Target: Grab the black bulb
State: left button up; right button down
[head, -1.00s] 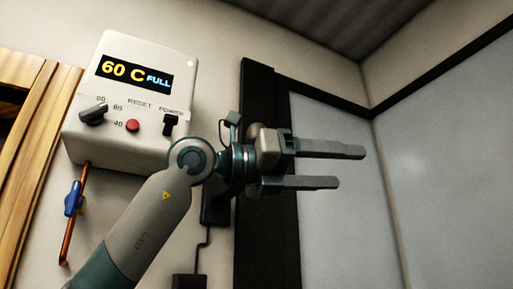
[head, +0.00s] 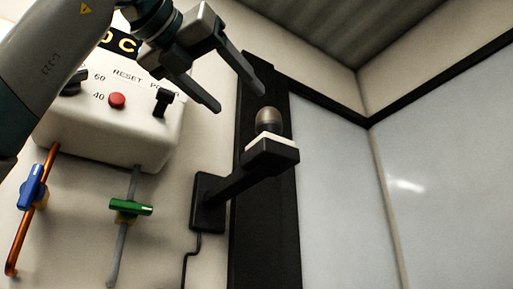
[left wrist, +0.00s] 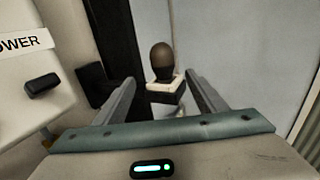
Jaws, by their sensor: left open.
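The black bulb (head: 269,120) is dark and rounded and stands upright on a white-topped socket (head: 272,148) at the end of a black wall arm. My left gripper (head: 240,101) is open and empty in the head view, up and to the left of the bulb, its fingers pointing down and to the right. In the left wrist view the bulb (left wrist: 162,60) shows ahead, between the two spread fingers (left wrist: 160,92) in the picture and beyond their tips. The fingers do not touch it. My right gripper is not in view.
A white control box (head: 115,120) with a red button and black switches hangs at the left, partly behind my left arm. Below it are a blue-handled valve (head: 33,187) and a green-handled valve (head: 131,208) on pipes. A dark vertical post (head: 266,230) stands behind the wall arm.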

aim_at(262, 117)
pick_arm(q)
jog(key=p+x, duration=0.1)
jog(key=x, duration=0.2)
jog(key=p+x, duration=0.2)
jog(key=x, duration=0.2)
jog(key=p+x, duration=0.2)
jog(key=x, duration=0.1)
jog(key=shift+w+d+r, duration=0.1)
jog(key=shift+d+r, duration=0.25)
jog(key=shift+d, duration=0.1)
jog(key=shift+w+d+p, duration=0.3)
jog(key=shift+w+d, duration=0.05)
jog(key=shift+w, duration=0.15)
jog(key=shift+f, duration=0.1)
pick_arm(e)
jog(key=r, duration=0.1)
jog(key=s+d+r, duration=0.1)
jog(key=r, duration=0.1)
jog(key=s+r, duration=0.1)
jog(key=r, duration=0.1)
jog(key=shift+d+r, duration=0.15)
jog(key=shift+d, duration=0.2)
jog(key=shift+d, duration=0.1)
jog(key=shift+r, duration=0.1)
